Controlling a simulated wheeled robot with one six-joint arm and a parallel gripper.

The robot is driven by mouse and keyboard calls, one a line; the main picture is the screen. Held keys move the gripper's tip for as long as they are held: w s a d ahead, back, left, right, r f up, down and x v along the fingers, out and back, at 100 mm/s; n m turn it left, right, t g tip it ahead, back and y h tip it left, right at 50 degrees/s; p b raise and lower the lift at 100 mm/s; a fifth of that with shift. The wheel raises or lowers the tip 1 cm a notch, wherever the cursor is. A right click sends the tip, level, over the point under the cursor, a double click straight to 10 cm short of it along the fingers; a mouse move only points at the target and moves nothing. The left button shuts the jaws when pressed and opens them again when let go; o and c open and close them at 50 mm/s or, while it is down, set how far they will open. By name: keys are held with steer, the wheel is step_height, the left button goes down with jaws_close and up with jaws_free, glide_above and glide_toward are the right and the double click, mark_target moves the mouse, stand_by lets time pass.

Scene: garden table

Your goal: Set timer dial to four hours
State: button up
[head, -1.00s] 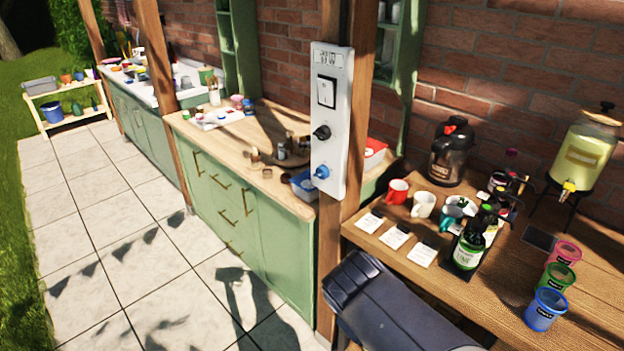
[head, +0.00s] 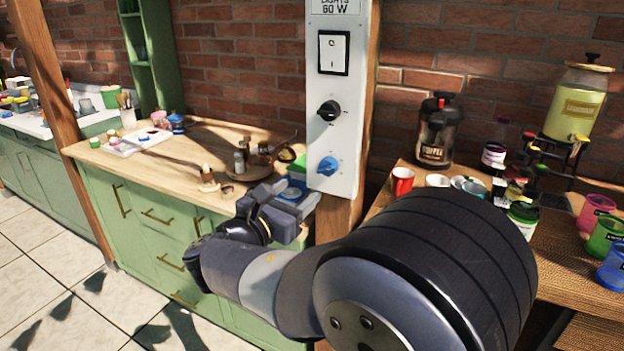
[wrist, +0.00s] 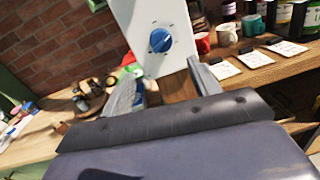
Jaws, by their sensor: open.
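A white control panel (head: 342,80) is fixed to a wooden post. It carries a white rocker switch (head: 334,53), a black knob (head: 328,111) and, at the bottom, a blue dial (head: 327,166). Tick marks surround the blue dial in the wrist view (wrist: 161,40); I cannot read any numbers there. No readable label shows which knob is the timer. My gripper (head: 297,202) is open and empty, below and left of the blue dial in the head view. In the wrist view, its fingers (wrist: 165,88) stand apart, with the dial beyond them, not touched.
A wooden counter (head: 180,172) with a pan and jars lies left of the post. A blue-lidded container (head: 292,190) sits close behind my gripper. On the right, a table holds a red mug (head: 402,181), a coffee pot (head: 437,130) and a drink dispenser (head: 578,105).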

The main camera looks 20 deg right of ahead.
mark_target(323, 172)
steer(key=x, duration=1)
steer(key=shift+d, duration=0.25)
steer(key=c, duration=1)
steer(key=shift+m, duration=0.3)
